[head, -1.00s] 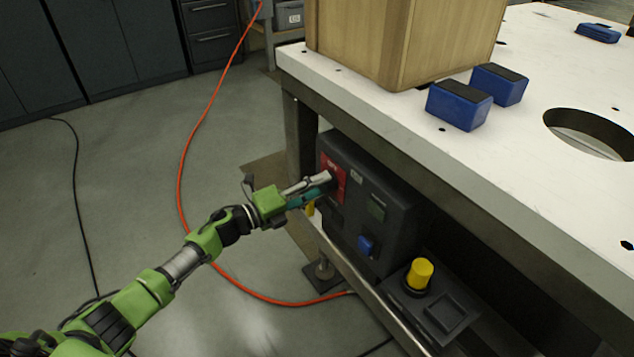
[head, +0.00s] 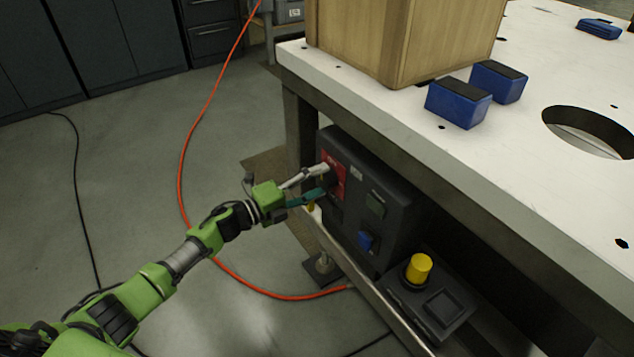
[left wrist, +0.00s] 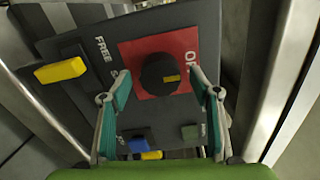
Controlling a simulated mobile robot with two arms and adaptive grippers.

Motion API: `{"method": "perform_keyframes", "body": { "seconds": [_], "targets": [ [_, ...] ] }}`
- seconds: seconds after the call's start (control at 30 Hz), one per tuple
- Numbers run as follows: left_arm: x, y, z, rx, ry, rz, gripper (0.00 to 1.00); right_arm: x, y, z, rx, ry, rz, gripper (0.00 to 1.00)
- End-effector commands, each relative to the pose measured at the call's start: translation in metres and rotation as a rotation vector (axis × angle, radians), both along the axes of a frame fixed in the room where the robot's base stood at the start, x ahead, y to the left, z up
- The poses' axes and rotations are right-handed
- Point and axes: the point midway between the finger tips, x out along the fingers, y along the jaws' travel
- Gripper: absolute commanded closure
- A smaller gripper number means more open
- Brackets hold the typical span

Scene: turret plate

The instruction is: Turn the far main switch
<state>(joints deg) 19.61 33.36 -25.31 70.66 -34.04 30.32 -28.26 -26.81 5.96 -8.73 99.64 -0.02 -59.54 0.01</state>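The mark points right, towards the lettering. In the head view the red plate (head: 340,183) sits at the far end of a dark control box (head: 384,213) under the table. My left gripper (head: 323,181) is in front of it with its fingers spread. In the left wrist view the fingertips (left wrist: 160,73) lie on either side of the knob, apparently clear of it. My right gripper is not in view.
A yellow lever (left wrist: 60,71) sits beside the word FREE. The box has a blue button (head: 366,241) and a green one (head: 376,206). A yellow push button (head: 418,270) stands nearer. The white tabletop (head: 400,125) overhangs the box. An orange cable (head: 183,165) lies on the floor.

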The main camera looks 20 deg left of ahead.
Motion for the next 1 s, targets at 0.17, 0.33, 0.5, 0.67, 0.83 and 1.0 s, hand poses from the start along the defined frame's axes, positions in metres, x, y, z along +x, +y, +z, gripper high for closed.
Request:
{"method": "perform_keyframes", "body": {
  "seconds": [0.17,0.33,0.5,0.67,0.83,1.0],
  "targets": [
    [0.0,0.0,0.0,0.002,-0.001,-0.001,0.44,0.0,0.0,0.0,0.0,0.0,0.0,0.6],
    [-0.003,0.001,-0.001,0.002,0.0,-0.001,0.44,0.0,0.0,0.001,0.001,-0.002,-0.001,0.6],
    [-0.021,0.015,-0.001,0.004,0.0,-0.002,0.44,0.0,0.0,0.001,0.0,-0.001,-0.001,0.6],
    [-0.049,0.037,-0.002,0.004,0.002,0.0,0.44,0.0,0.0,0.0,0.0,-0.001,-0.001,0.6],
    [-0.075,0.058,-0.001,0.002,0.002,-0.001,0.44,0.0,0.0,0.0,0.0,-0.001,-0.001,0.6],
    [-0.091,0.07,0.0,0.002,0.001,-0.001,0.44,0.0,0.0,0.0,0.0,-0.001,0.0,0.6]
  ]
}}
